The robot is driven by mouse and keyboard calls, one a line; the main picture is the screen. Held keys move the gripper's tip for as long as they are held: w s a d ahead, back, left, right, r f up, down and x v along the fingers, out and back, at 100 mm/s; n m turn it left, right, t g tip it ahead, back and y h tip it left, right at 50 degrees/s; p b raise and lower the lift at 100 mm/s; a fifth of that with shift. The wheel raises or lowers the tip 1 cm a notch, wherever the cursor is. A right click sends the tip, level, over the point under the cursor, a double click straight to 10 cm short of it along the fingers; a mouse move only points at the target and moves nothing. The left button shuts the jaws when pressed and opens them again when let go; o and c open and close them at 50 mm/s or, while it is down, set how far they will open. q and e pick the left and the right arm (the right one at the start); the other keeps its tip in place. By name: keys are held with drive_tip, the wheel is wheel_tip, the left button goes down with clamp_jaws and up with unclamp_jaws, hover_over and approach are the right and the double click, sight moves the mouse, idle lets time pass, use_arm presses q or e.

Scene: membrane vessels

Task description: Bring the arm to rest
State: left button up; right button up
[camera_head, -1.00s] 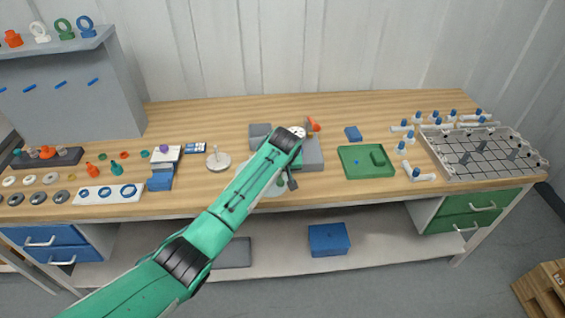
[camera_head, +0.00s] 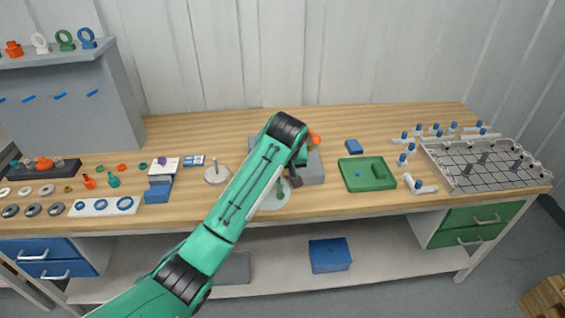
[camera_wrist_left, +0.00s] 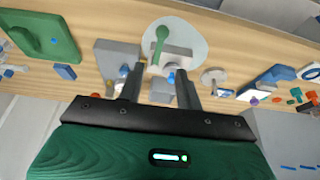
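My left arm (camera_head: 241,190) reaches up over the table from the lower left in the head view. Its gripper (camera_head: 297,181) is mostly hidden behind the wrist there. In the left wrist view the gripper (camera_wrist_left: 160,70) has two dark fingers apart, with nothing seen held between them. A grey block and a round pale plate (camera_wrist_left: 185,35) with a green handled piece (camera_wrist_left: 160,40) show beyond the fingers. My right gripper is not in view.
A green tray (camera_head: 366,174) and a blue block (camera_head: 353,146) lie right of the arm. A grey wire rack (camera_head: 487,163) stands at the far right. A round pale stand (camera_head: 217,174) and small parts lie left. The table's back strip is clear.

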use_arm(q)
drive_tip(key=s+a+f+g, duration=0.1)
drive_tip(key=s+a+f, duration=0.15)
drive_tip(key=f, duration=0.95)
drive_tip(key=s+a+f, duration=0.1)
drive_tip(key=a+f, duration=0.2)
drive_tip(key=f, duration=1)
drive_tip(key=s+a+f+m+g+h, duration=0.1)
drive_tip(key=s+a+f, duration=0.2)
drive_tip(key=s+f, duration=0.55)
drive_tip(key=s+a+f+m, duration=0.1)
drive_tip(key=s+a+f, duration=0.35)
drive_tip(key=f, duration=0.75)
drive_tip(key=s+a+f, duration=0.3)
drive_tip(key=s+f, duration=0.4)
drive_tip(key=s, duration=0.3)
drive_tip(key=s+a+f, duration=0.4)
drive_tip(key=s+f, duration=0.3)
drive_tip(key=s, duration=0.4)
drive_tip(key=s+a+f, duration=0.2)
drive_tip(key=s, duration=0.6)
drive_tip(key=s+a+f+m+g, duration=0.1)
drive_tip(key=s+a+f, duration=0.1)
drive_tip(key=s, duration=0.6)
drive_tip(key=s+a+f, duration=0.2)
drive_tip(key=s+a, duration=0.1)
drive_tip(key=s, duration=0.5)
drive_tip(key=shift+m+y, duration=0.3)
